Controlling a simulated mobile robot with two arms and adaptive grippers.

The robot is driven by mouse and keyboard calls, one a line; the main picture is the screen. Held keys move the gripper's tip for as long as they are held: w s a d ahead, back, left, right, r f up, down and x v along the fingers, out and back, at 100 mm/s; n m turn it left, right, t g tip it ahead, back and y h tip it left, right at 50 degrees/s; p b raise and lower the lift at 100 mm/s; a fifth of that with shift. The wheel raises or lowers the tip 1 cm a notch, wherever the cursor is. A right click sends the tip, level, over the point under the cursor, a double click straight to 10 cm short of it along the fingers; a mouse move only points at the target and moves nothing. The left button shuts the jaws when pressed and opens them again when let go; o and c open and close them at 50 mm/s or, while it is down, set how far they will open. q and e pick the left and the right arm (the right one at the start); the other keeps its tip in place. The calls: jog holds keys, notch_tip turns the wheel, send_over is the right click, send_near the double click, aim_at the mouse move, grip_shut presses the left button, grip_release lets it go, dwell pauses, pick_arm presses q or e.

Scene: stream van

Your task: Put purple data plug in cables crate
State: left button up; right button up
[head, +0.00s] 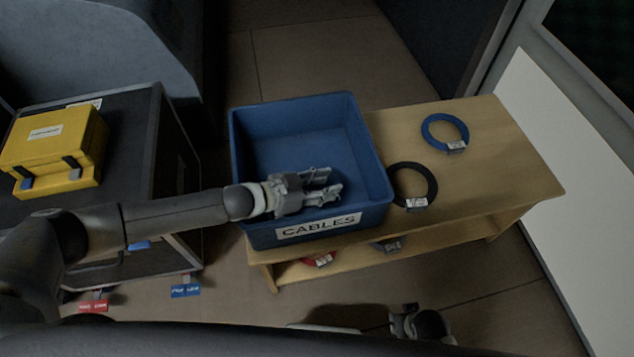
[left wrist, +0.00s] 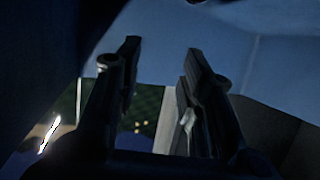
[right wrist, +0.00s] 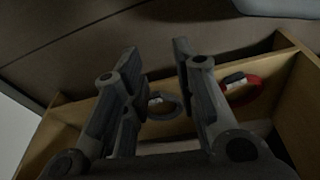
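The blue cables crate (head: 310,115) stands on the left part of a wooden bench, with a CABLES label on its front. My left gripper (head: 333,182) is inside the crate's outline in the head view, above its floor. In the left wrist view its fingers (left wrist: 163,62) are apart with nothing seen between them. My right gripper (head: 405,322) is low at the bottom of the head view. Its fingers (right wrist: 156,52) are apart and empty in the right wrist view. I cannot make out a purple data plug in any view.
The wooden bench (head: 500,170) carries a blue cable coil (head: 431,121) and a black one (head: 431,173). Its lower shelf holds a red coil (right wrist: 252,92) and a grey one (right wrist: 178,98). A yellow case (head: 60,140) sits on a dark cabinet (head: 135,130) at the left.

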pick_arm(q)
jog(key=shift+v, duration=1.05)
pick_arm(e)
jog(key=shift+s+f, duration=0.35)
jog(key=shift+f, duration=0.3)
